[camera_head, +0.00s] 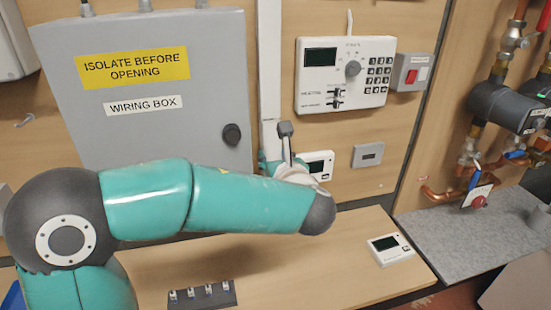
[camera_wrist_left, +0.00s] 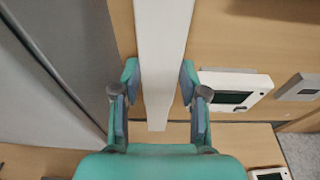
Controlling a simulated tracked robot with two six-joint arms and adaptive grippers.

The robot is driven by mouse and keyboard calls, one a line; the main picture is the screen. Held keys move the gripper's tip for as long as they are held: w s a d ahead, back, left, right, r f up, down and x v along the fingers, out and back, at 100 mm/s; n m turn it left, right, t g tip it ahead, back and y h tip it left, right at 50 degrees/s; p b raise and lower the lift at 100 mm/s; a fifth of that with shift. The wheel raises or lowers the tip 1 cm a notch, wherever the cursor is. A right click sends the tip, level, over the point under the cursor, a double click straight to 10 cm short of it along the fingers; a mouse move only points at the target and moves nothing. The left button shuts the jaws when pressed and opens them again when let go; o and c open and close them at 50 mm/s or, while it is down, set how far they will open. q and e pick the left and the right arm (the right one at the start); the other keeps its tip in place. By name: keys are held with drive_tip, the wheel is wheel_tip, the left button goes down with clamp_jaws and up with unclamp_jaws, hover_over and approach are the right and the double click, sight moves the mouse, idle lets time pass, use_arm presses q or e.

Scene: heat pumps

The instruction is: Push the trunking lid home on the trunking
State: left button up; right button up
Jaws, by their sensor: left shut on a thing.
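The white trunking (camera_head: 270,60) runs straight up the wooden wall, just right of the grey wiring box. In the left wrist view a long white strip, which I take to be the trunking lid (camera_wrist_left: 162,50), runs down between the fingers and ends just below them. I cannot make out a seam between lid and trunking. My left gripper (camera_wrist_left: 158,78) is shut on this strip, one finger on each side. In the head view my left arm crosses in front of the trunking's lower part and hides most of the gripper. My right gripper is not in view.
The wiring box (camera_head: 190,110) stands close on the left. A keypad controller (camera_head: 345,75), a red switch (camera_head: 411,74) and a small thermostat (camera_head: 318,164) are on the wall to the right. Below, the wooden bench (camera_head: 330,255) holds another white unit (camera_head: 390,249) and a dark clip strip (camera_head: 202,295).

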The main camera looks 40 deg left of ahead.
use_arm(q)
drive_tip(key=shift+w+a, duration=0.25)
drive_tip(key=shift+a, duration=0.05)
idle(0.7)
drive_tip(key=o, duration=0.7)
drive_tip(key=shift+o, duration=0.6)
drive_tip(key=shift+f+v, duration=0.2)
drive_tip(key=shift+v, duration=0.75)
drive_tip(key=shift+d, duration=0.1)
drive_tip(key=shift+w, duration=0.1)
